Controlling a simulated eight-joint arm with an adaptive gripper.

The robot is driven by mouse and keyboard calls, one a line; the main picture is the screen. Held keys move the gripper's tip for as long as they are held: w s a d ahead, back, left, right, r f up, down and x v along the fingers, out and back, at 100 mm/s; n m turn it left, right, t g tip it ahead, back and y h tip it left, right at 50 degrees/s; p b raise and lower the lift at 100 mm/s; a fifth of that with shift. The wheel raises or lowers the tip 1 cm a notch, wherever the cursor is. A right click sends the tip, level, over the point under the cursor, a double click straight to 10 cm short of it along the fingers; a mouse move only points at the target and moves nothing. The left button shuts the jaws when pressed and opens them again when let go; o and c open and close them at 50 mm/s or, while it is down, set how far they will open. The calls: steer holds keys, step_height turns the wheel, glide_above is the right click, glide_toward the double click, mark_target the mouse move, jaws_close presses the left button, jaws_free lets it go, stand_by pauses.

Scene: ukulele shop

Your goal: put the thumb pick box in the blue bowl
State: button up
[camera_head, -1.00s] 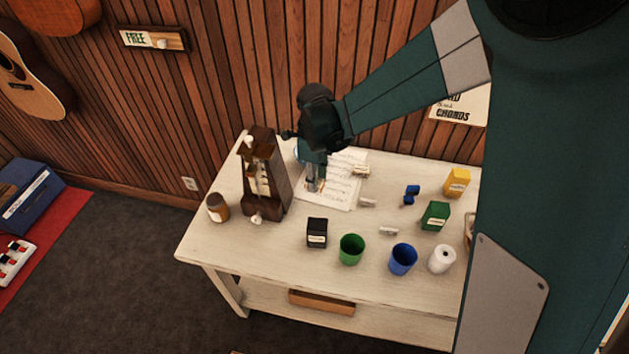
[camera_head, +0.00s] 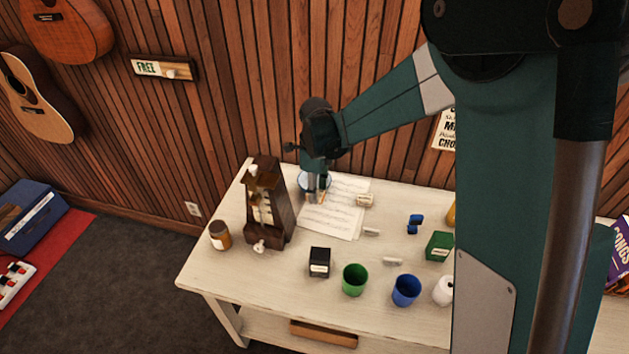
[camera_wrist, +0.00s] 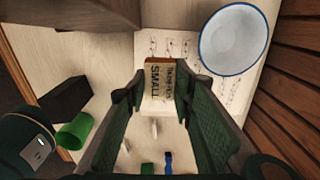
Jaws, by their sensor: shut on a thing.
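The thumb pick box (camera_wrist: 158,82), small and tan with a white lettered label and an orange-brown edge, is between my gripper's fingertips in the wrist view. My gripper (camera_wrist: 163,88) is shut on it. In the head view my gripper (camera_head: 315,198) points down near the sheet's left side, and the box is mostly hidden by it. The blue bowl (camera_wrist: 234,40), with a pale inside and blue rim, sits up and right of the box in the wrist view, apart from it. In the head view the bowl (camera_head: 326,180) shows only partly behind my gripper.
A wooden metronome (camera_head: 268,205) stands close left of my gripper. The music sheet (camera_head: 335,215) lies under and right of it. A black box (camera_head: 319,262), green cup (camera_head: 355,280), blue cup (camera_head: 406,290) and green box (camera_head: 440,246) stand nearer the front and right.

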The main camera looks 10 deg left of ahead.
steer(key=w+a+r, duration=0.1)
steer(key=w+a, duration=0.2)
steer(key=w, duration=1)
steer(key=shift+w+a+n+p, duration=0.25)
steer(key=shift+a+n+p, duration=0.05)
steer(key=shift+a+n, duration=0.1)
steer(key=shift+f, duration=3.05)
steer(key=shift+f+b, duration=0.1)
steer(key=shift+b, duration=0.2)
steer(key=shift+f, duration=1.75)
steer(key=shift+f+b, duration=0.35)
steer(key=shift+b, duration=0.05)
steer(key=o, duration=0.4)
steer(key=shift+r, duration=0.15)
